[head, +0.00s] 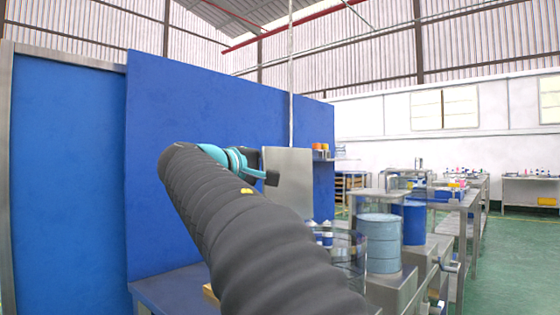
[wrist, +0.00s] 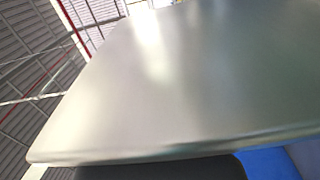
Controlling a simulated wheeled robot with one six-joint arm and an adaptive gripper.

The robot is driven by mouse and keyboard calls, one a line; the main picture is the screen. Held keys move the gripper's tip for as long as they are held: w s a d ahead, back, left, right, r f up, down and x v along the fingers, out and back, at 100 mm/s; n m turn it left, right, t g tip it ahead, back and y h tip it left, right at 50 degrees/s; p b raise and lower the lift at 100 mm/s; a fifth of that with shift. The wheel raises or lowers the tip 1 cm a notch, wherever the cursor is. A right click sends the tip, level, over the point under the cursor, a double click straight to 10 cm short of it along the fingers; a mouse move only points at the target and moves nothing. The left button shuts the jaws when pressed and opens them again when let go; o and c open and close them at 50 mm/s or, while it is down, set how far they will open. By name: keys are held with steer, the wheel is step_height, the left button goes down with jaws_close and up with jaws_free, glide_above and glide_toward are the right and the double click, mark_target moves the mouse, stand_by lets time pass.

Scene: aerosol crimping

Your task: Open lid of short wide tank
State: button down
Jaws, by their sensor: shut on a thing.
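A flat grey metal plate, which looks like the lid (head: 290,178), stands upright just right of my wrist in the head view. My gripper (head: 268,178) is at its left edge and is shut on it. In the wrist view the lid (wrist: 170,85) fills most of the picture, tilted, with its rolled near edge above a dark part of my gripper (wrist: 165,168). The fingertips' exact contact is hidden. The body of the short wide tank cannot be made out for certain; my dark-sleeved arm covers much of the area below the lid.
A large blue panel (head: 200,150) stands behind and left of my arm. A blue surface (head: 170,292) lies below. At right are a light-blue drum (head: 380,243), a darker blue drum (head: 415,222) and metal benches. Green floor (head: 510,255) is open at far right.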

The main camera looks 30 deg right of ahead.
steer(key=shift+w+a+f+n, duration=0.2)
steer(key=shift+w+f+n, duration=0.45)
steer(key=shift+w+n, duration=0.15)
steer(key=c, duration=1.2)
jaws_free()
steer(key=shift+r, duration=0.1)
steer(key=v, duration=1.2)
steer(key=shift+w, duration=0.1)
